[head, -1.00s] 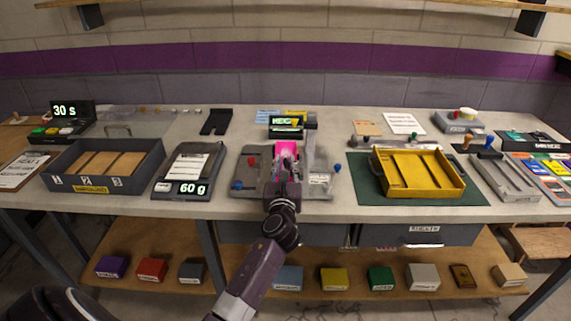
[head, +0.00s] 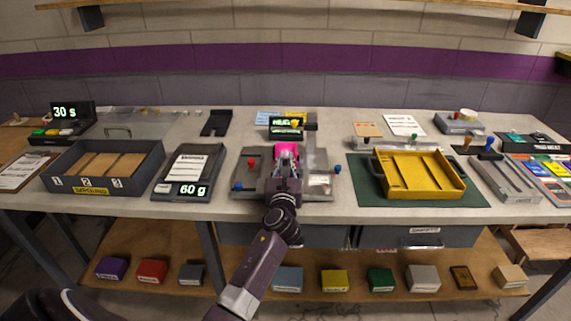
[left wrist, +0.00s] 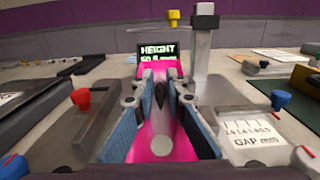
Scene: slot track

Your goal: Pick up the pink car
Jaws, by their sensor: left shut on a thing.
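The pink car (head: 289,149) is at the grey fixture in the middle of the bench, partly hidden by my gripper in the head view. In the left wrist view the pink car (left wrist: 160,143) lies lengthwise between my fingers, with its far end toward the height display (left wrist: 162,52). My left gripper (head: 286,160) is shut on the car, with its blue finger pads on both sides of it. Whether the car touches the fixture below cannot be told. My right gripper is not in view.
The grey fixture (head: 245,182) has red and blue knobs. A post (left wrist: 203,50) stands just beyond the car, beside the display. A scale (head: 180,188) reading 60 g is at left, and a yellow tray (head: 455,187) is at right.

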